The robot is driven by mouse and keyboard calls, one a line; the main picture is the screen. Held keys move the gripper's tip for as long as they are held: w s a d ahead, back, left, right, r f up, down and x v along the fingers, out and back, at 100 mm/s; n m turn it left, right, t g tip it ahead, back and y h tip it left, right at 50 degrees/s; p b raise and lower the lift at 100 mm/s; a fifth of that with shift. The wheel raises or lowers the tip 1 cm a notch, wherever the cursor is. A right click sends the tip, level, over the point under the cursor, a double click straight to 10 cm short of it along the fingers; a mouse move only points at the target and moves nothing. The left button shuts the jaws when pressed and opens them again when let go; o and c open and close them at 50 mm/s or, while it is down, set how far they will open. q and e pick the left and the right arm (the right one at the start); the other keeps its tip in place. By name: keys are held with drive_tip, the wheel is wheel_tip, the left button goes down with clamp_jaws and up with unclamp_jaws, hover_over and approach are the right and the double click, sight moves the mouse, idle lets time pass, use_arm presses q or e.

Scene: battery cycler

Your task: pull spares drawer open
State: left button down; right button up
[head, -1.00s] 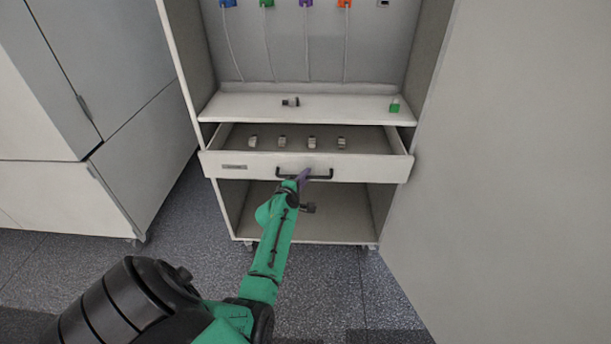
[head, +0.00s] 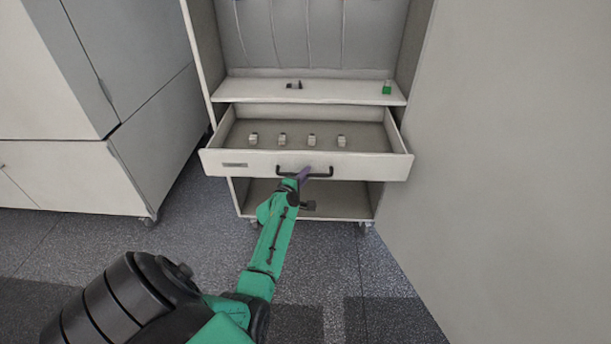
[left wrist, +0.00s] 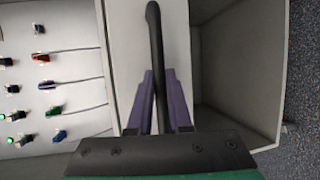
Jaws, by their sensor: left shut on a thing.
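The spares drawer (head: 240,166) is a white drawer that stands out from the cabinet, with its inside showing. Several small pale parts sit in a row on its floor. Its dark bar handle (head: 325,175) is on the front panel. My left gripper (head: 303,175) has purple fingers and is shut on the handle near its middle. In the left wrist view the handle (left wrist: 153,40) runs between the two purple fingers (left wrist: 158,100). My right gripper is not in view.
A shelf (head: 340,88) above the drawer holds a small dark part (head: 294,85) and a green-and-white part (head: 387,88). An open compartment (head: 340,200) lies below. A grey cabinet (head: 70,175) stands left and a pale panel (head: 500,150) right. The floor in front is clear.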

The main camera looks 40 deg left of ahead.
use_arm(q)
drive_tip(key=c, duration=0.8)
unclamp_jaws()
drive_tip(key=shift+c, duration=0.2)
drive_tip(key=shift+s, duration=0.1)
drive_tip(key=p+v, duration=0.1)
drive_tip(key=v, duration=1.3)
drive_tip(key=shift+d, duration=0.15)
drive_tip(key=shift+s, duration=0.1)
